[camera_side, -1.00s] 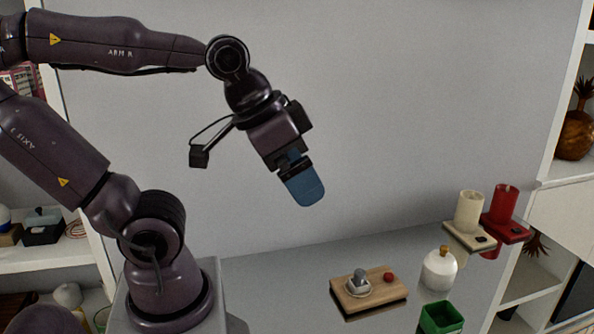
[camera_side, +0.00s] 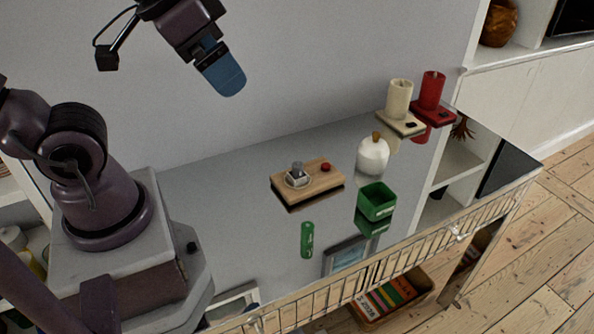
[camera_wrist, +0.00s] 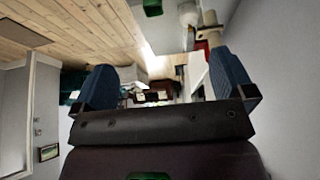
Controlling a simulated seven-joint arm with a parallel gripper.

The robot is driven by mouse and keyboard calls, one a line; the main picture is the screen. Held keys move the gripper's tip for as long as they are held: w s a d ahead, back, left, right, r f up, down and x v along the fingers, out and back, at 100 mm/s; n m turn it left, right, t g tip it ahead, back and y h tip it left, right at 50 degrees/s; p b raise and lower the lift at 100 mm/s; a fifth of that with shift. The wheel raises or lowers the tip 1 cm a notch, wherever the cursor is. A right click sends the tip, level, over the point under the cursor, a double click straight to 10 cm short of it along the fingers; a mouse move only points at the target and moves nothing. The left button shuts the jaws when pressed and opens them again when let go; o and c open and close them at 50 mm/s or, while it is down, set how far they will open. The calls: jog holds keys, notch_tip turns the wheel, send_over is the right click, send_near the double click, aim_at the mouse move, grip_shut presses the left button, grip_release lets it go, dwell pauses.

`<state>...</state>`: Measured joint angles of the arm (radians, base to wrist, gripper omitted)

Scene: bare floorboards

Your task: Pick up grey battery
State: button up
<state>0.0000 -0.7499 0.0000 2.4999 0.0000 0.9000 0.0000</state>
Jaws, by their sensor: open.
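A small grey upright piece (camera_side: 297,169), which may be the grey battery, stands in a whitish holder (camera_side: 298,181) on a wooden board (camera_side: 322,186). It is too small to tell for sure. A green cylinder like a battery (camera_side: 307,240) shows on the grey tabletop in front of the board. My gripper (camera_side: 224,82), with blue fingers, is high above the table, up and left of the board. In the wrist view my gripper (camera_wrist: 162,82) has its fingers wide apart with nothing between them. The grey piece is not recognisable in the wrist view.
A red knob (camera_side: 326,168) is on the board. Right of it stand a white jar (camera_side: 373,154), an open green box (camera_side: 377,202), and cream (camera_side: 399,98) and red (camera_side: 432,90) cylinders on stands. A wire rail (camera_side: 350,286) edges the table front. Tabletop left of the board is clear.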

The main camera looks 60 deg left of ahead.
jog(key=c, duration=0.8)
jog(key=shift+w, duration=0.1)
